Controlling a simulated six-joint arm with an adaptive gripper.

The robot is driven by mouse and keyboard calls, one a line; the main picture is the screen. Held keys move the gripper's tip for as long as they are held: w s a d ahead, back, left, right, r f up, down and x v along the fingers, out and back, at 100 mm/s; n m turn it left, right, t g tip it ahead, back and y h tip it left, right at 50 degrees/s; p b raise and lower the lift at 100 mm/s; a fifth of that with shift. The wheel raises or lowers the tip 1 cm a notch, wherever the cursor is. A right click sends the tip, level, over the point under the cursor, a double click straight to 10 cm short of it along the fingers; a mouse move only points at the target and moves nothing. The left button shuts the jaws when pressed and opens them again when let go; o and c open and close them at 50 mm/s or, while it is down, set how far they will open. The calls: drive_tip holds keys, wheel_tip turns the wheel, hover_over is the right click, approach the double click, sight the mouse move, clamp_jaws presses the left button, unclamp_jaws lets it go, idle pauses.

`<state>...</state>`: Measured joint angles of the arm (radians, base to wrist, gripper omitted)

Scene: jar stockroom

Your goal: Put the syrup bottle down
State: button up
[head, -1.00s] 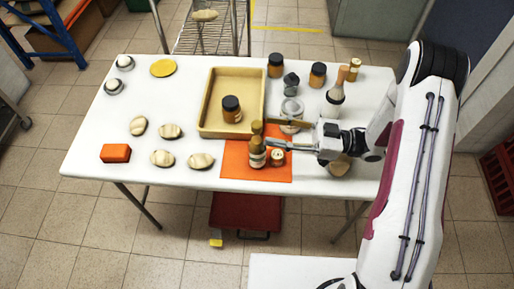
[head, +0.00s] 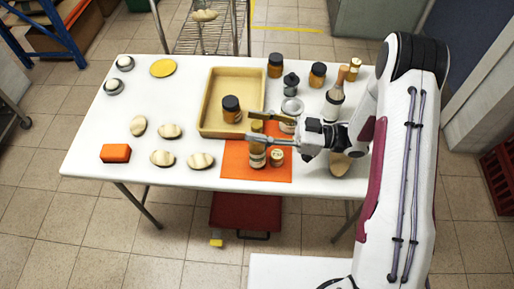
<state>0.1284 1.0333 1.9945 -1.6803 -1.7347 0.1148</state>
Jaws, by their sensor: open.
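The syrup bottle (head: 258,157), with a dark neck and a pale label, stands upright on the orange mat (head: 235,172) near the table's front edge. My gripper (head: 249,125) reaches in from the right and is open. Its two fingers extend across the bottle's upper part, one on the far side and one on the near side. The near finger hides part of the bottle. I cannot tell whether either finger touches it.
A small jar (head: 277,158) stands close to the bottle's right. Behind is a wooden tray (head: 203,104) holding a dark-lidded jar (head: 231,109). A glass jar (head: 291,107) and several other containers stand behind my gripper. Stones and an orange block (head: 116,153) lie left.

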drive_tip(key=shift+a, duration=0.15)
idle(0.3)
clamp_jaws()
drive_tip(key=shift+r, duration=0.2)
drive_tip(key=shift+r, duration=4.8)
